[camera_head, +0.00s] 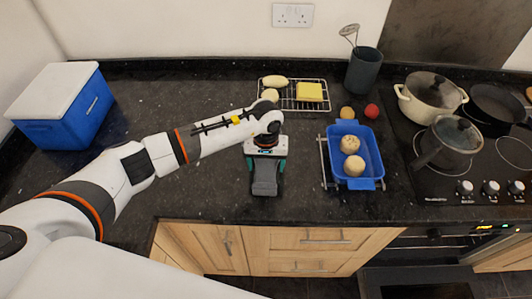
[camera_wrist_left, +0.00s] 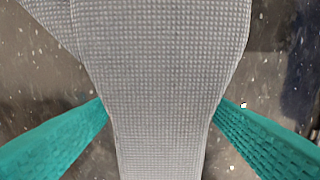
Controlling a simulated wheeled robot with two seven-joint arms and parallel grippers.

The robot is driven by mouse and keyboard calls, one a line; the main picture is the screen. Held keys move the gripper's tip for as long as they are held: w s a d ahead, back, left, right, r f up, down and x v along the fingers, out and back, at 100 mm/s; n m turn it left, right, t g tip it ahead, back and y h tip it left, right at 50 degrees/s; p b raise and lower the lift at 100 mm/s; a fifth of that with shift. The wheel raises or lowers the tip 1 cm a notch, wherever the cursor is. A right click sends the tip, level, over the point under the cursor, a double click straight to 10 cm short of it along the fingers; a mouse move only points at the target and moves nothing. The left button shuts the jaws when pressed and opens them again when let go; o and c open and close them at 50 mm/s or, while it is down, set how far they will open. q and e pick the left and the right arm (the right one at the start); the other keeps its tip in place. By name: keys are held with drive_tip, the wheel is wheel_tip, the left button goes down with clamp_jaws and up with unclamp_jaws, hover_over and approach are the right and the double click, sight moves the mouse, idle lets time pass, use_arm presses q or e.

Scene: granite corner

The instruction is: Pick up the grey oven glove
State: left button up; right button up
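The grey oven glove (camera_head: 265,180) lies at the front part of the dark counter, below my left gripper (camera_head: 266,168). In the left wrist view the glove (camera_wrist_left: 165,80) fills the middle, with its thumb part at the upper left and its narrower part toward the bottom. The teal fingers of my left gripper (camera_wrist_left: 162,104) stand on both sides of this narrower part. Their tips meet the glove's edges with no clear gap. I cannot tell whether they press on it or whether it is off the counter. My right gripper is not in view.
A blue tray (camera_head: 377,180) with two round items is to the right. A wire rack (camera_head: 290,104) with food stands behind. A blue cool box (camera_head: 60,126) is at the left. Pots (camera_head: 430,92) are on the hob at the right. Counter left of the glove is clear.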

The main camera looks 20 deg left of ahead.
use_arm(q)
drive_tip(key=c, duration=0.9)
drive_tip(key=shift+r, duration=0.1)
drive_tip(key=shift+c, duration=0.2)
wheel_tip(320, 180, up, 9)
drive_tip(key=b, duration=0.3)
drive_tip(key=shift+b, duration=0.35)
drive_tip(key=shift+r, duration=0.5)
